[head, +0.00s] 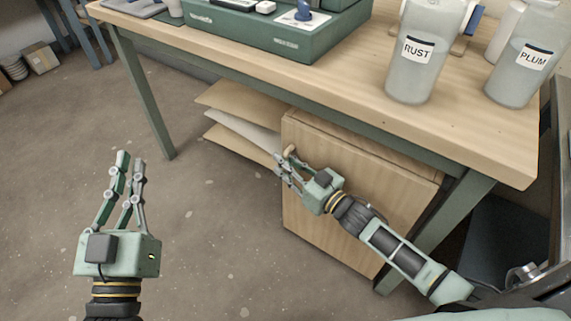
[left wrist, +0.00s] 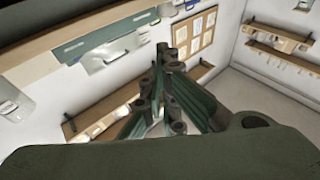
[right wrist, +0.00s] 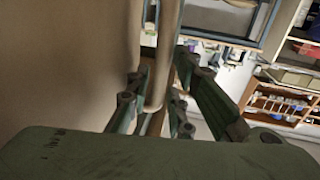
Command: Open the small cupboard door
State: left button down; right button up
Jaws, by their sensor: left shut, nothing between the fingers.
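The small cupboard door (head: 335,205) is a pale wood panel under the workbench. It looks shut or nearly so; I cannot tell if there is a gap. Its handle (head: 289,150) is a light bar at the upper left of the door, and shows as an upright rod in the right wrist view (right wrist: 168,45). My right gripper (head: 284,168) is at the handle, one finger on each side, and appears shut on it. The fingers partly hide the handle. My left gripper (head: 130,158) is shut and empty, pointing up over the floor, well left of the door.
The workbench (head: 470,125) overhangs the cupboard. Its green leg (head: 445,225) stands at the right. Boards (head: 235,115) stick out left of the cupboard. Jars labelled RUST (head: 415,55) and PLUM (head: 525,65) stand on top. The floor (head: 215,230) left of the door is clear.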

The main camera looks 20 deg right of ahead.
jog(key=shift+w+a, duration=0.15)
jog(key=shift+w, duration=0.1)
jog(key=shift+c, duration=0.2)
grip_shut()
